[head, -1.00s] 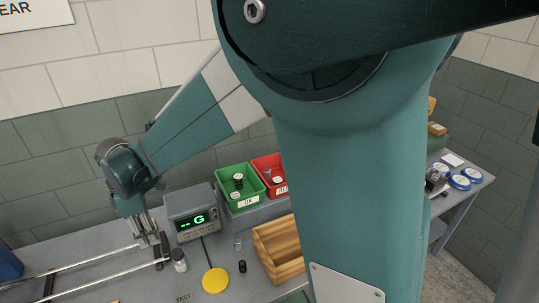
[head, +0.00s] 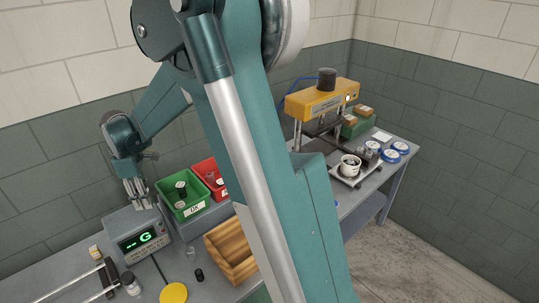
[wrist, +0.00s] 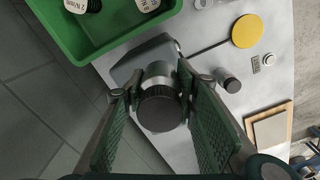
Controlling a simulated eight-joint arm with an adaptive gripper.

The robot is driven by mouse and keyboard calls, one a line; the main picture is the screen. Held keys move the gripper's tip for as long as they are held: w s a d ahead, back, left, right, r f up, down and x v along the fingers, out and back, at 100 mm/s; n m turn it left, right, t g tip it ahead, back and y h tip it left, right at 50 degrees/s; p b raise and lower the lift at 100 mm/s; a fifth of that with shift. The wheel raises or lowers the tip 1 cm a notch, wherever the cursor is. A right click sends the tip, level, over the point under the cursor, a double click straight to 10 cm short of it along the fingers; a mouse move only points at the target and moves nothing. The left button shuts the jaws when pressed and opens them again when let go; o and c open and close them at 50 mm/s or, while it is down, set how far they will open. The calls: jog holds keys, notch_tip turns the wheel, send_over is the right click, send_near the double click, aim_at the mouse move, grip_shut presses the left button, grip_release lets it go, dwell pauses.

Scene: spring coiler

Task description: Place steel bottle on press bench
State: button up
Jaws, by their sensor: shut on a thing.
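My gripper (wrist: 155,95) is shut on the steel bottle (wrist: 158,77), seen from above in the wrist view with its dark round cap (wrist: 159,108) toward me and a finger on each side.
A green bin (head: 183,206) and a red bin stand behind the meter (head: 141,238). A wooden tray (head: 232,252), yellow disc (head: 173,292) and small vials are on the near bench. Blue-and-white discs (head: 400,147), a tray and a white cup (head: 350,166) occupy the press bench.

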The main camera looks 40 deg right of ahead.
jog(key=w+d+m, duration=0.1)
jog(key=w+d, duration=0.1)
jog(key=d, duration=0.6)
jog(key=w+d+m, duration=0.1)
jog(key=d+m, duration=0.1)
jog(key=d, duration=0.6)
jog(key=w+d+m, duration=0.1)
jog(key=w+d, duration=0.1)
jog(key=d, duration=0.6)
jog(key=shift+w+d+m, duration=0.25)
jog(key=shift+w+m, duration=0.1)
jog(key=shift+m, duration=0.05)
jog(key=s+d+m, duration=0.3)
jog(key=d+m, duration=0.2)
jog(key=d, duration=2.1)
notch_tip(320, 180, down, 13)
jog(key=shift+d+f, duration=0.2)
jog(key=shift+d, duration=0.15)
jog(key=shift+w+f, duration=0.1)
jog(key=shift+f, duration=3)
